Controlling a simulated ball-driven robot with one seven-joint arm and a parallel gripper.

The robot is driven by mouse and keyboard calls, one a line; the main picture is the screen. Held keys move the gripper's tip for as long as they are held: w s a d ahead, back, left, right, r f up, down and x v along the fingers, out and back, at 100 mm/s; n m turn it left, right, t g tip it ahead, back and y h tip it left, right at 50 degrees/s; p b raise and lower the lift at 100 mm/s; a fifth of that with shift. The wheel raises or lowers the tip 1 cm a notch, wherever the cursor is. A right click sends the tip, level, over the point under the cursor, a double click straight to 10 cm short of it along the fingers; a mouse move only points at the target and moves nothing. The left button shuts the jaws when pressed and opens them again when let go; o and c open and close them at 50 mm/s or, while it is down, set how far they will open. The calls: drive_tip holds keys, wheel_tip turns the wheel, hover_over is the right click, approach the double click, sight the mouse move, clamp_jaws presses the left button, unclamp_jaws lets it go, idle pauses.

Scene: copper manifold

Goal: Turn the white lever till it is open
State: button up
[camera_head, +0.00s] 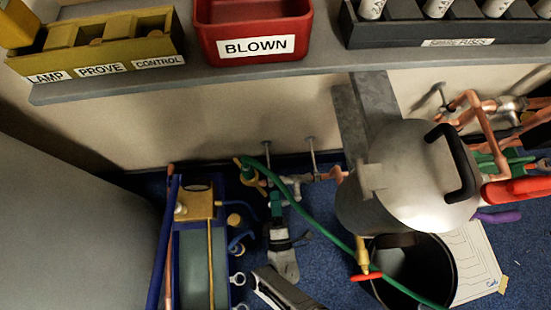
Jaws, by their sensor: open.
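I cannot make out a white lever for certain. At the right edge, copper pipework (474,108) with silver fittings (510,103) runs along the wall. Below it are a red handle (520,189), a purple handle (497,216) and a green part (502,160). A steel dome with a black handle (463,175) stands in front of this pipework and hides part of it.
A shelf (300,66) above holds a red BLOWN bin (254,45), a yellow bin (95,50) and a dark fuse box (445,27). A green hose (318,220) crosses to a black bucket (447,270). A yellow-and-blue unit (196,205) stands left.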

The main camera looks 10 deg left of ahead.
drive_tip(key=v, duration=1)
drive_tip(key=shift+s+d, duration=0.1)
